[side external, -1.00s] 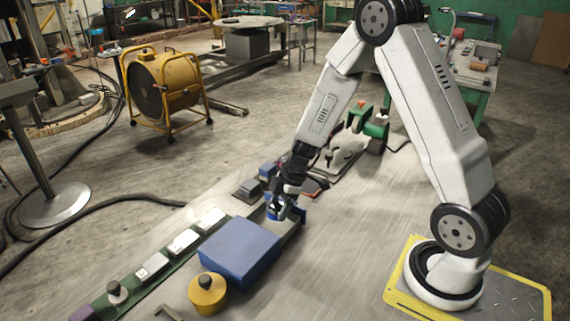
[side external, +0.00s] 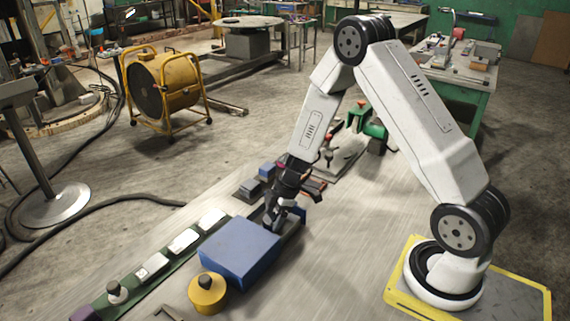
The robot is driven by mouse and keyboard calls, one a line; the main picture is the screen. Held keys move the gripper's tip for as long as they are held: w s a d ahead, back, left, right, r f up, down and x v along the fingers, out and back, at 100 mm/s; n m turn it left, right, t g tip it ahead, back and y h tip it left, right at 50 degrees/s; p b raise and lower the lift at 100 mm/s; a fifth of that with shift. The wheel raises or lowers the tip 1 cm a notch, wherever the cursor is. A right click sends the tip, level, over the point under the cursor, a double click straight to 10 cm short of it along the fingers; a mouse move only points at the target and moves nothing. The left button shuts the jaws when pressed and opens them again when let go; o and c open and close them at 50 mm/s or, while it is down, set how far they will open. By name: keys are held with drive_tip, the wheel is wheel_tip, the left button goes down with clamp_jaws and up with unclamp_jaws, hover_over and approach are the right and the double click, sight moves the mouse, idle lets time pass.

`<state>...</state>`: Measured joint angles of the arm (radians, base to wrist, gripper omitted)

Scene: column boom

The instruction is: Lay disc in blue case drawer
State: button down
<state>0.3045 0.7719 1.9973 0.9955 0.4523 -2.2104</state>
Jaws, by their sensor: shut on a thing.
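The blue case (side external: 240,250) sits on the long grey table, its closed top facing up. Its drawer (side external: 293,232) is pulled out on the far right side, with a blue front panel (side external: 299,212) at the outer end. My gripper (side external: 274,226) points down at the drawer, low over or inside its opening, close to the case body. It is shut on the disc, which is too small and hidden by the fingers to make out. I cannot tell whether the disc touches the drawer floor.
A yellow round pot with a dark knob (side external: 207,292) stands close to the case's near side. A green strip with white blocks (side external: 183,242) runs along the left. Small blue and dark blocks (side external: 250,187) and a green machine (side external: 374,136) lie beyond.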

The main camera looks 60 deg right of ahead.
drive_tip(key=shift+f, duration=0.25)
unclamp_jaws()
drive_tip(key=shift+r, duration=0.15)
drive_tip(key=v, duration=1.2)
idle(0.3)
idle(0.6)
drive_tip(key=s+a+r+m+h, duration=0.3)
drive_tip(key=s+a+m, duration=0.7)
drive_tip(key=m, duration=0.1)
drive_tip(key=shift+s+h, duration=0.3)
